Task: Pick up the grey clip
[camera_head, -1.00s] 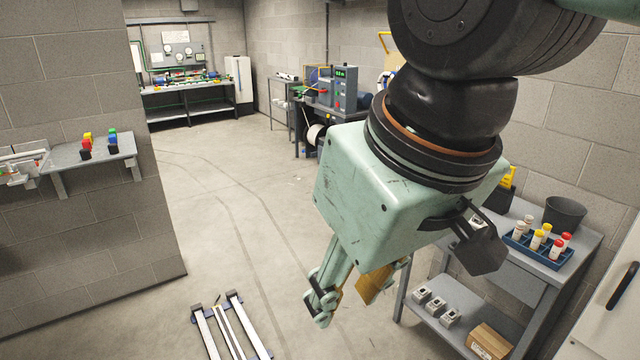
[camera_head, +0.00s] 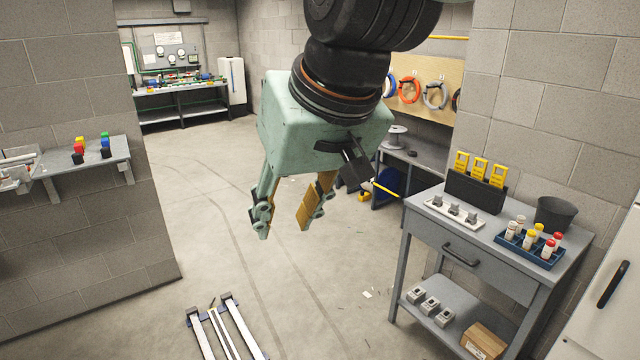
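My gripper (camera_head: 284,228) hangs in mid-air near the middle of the head view, pointing down. Its two fingers are apart, with only floor behind them. No single thing stands out surely as the grey clip. Small grey parts (camera_head: 455,209) stand in a row on a white tray (camera_head: 476,222) on the grey workbench at right. Larger grey pieces (camera_head: 429,306) sit on the lower shelf of that bench. Either group is too small to name surely. My gripper is left of the bench and apart from both groups.
The bench (camera_head: 408,224) also holds a black rack (camera_head: 475,191) with yellow tools, a blue tray (camera_head: 527,243) of small bottles and a dark bucket (camera_head: 556,213). A wall shelf (camera_head: 65,174) at left holds coloured clips. White rails (camera_head: 226,330) run along the floor.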

